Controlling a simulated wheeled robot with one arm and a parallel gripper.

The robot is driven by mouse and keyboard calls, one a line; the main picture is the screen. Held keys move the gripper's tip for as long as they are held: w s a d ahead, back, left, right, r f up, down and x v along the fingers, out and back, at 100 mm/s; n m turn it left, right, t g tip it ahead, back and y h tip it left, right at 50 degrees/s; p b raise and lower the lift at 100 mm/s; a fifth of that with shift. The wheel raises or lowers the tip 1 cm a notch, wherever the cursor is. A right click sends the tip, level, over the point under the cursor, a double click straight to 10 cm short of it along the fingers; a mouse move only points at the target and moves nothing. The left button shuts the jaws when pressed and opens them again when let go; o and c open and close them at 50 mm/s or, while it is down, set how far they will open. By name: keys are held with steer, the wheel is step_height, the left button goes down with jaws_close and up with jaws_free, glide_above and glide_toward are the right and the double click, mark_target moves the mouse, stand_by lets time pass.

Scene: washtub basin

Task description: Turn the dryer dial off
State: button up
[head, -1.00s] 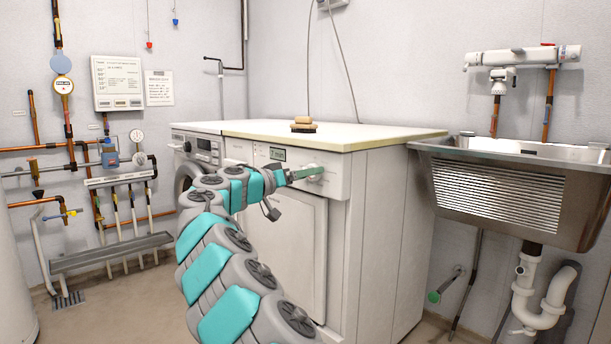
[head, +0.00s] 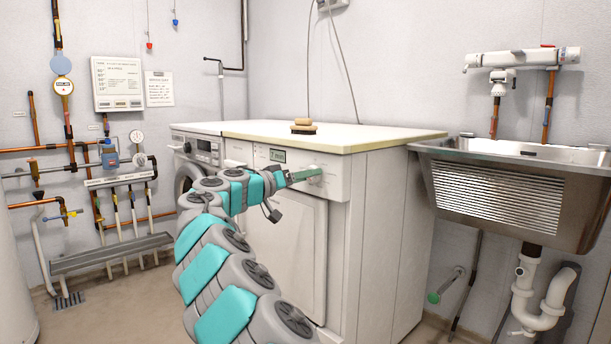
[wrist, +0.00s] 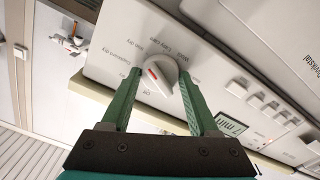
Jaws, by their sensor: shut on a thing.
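The dryer (head: 290,240) is the white machine in the middle of the head view, with a small display (head: 277,155) on its panel. Its round white dial (wrist: 165,86) shows in the wrist view, with a red mark on its grip. Printed labels ring it, including "Off" below the dial. My gripper (wrist: 159,84) is shut on the dial, one green finger on each side. In the head view, my gripper (head: 306,174) reaches the panel's right part and hides some of the dial.
A washing machine (head: 197,150) stands left of the dryer. A brush (head: 303,127) lies on the shared worktop (head: 370,136). A metal sink (head: 505,190) hangs to the right, with pipes below. Pipework covers the left wall.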

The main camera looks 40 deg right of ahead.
steer(key=shift+n+p, duration=9.35)
steer(key=shift+n, duration=2.15)
steer(key=o, duration=1.4)
steer(key=shift+s+a+b, duration=0.15)
steer(key=shift+a+b, duration=0.1)
steer(key=shift+a, duration=1.75)
steer(key=shift+s+a+b, duration=0.1)
steer(key=shift+a+b, duration=0.15)
steer(key=shift+a, duration=1.7)
